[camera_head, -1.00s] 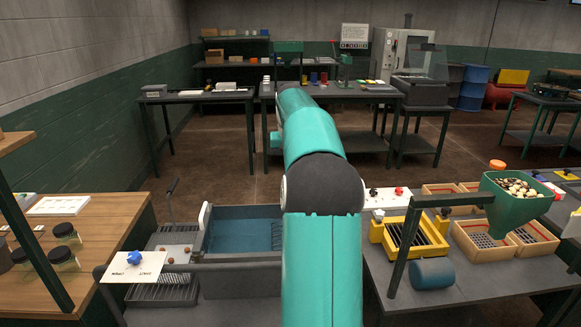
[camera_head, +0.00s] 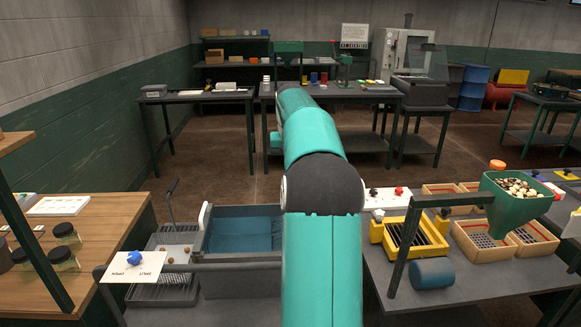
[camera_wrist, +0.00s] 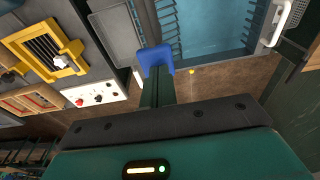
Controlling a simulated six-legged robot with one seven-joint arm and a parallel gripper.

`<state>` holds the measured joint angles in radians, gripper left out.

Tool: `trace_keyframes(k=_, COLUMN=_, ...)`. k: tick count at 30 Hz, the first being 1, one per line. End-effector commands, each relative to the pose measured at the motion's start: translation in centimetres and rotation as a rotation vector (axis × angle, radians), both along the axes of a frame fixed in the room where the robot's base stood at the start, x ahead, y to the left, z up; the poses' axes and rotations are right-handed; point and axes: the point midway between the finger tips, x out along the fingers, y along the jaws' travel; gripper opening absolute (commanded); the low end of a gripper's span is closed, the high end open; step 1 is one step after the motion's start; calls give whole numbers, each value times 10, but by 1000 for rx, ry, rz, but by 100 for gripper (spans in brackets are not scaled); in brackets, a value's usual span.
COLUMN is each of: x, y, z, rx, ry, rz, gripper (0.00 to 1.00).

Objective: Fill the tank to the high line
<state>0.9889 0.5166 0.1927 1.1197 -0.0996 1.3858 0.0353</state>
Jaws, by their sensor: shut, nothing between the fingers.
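A dark grey tank (camera_head: 240,280) with a blue inside stands left of my arm in the head view. The wrist view shows its blue inside (camera_wrist: 212,25) from above, with a white handle (camera_wrist: 284,22) on one side. I cannot make out a high line or tell the fill level. A white panel (camera_head: 388,200) with a red and a black knob stands right of my arm, and it also shows in the wrist view (camera_wrist: 100,97). My gripper (camera_wrist: 156,57) is shut and empty, its blue tips apart from the handle and panel. My arm hides my gripper in the head view.
A white plate with a blue knob (camera_head: 134,258) stands at the tank's left front. A yellow grate frame (camera_head: 411,238), a blue cylinder (camera_head: 433,273) and a green hopper (camera_head: 515,208) stand right of my arm. Jars (camera_head: 66,233) stand on the left table. Open floor lies behind.

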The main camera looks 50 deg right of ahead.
Motion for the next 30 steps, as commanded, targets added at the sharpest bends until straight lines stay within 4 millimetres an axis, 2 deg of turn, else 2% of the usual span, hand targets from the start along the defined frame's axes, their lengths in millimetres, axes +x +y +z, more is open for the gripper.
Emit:
trace_keyframes(k=1, x=-1, y=0, z=-8, rx=12, ry=12, rz=-1, gripper=0)
trace_keyframes(k=10, x=-1, y=0, z=-8, rx=12, ry=12, rz=-1, gripper=0)
trace_keyframes(k=14, x=-2, y=0, z=0, rx=11, ry=11, rz=-1, gripper=0)
trace_keyframes(k=17, x=-3, y=2, z=15, rx=8, ry=8, rz=-1, gripper=0)
trace_keyframes(k=30, x=-9, y=11, z=111, rx=-1, ry=-1, rz=0, gripper=0)
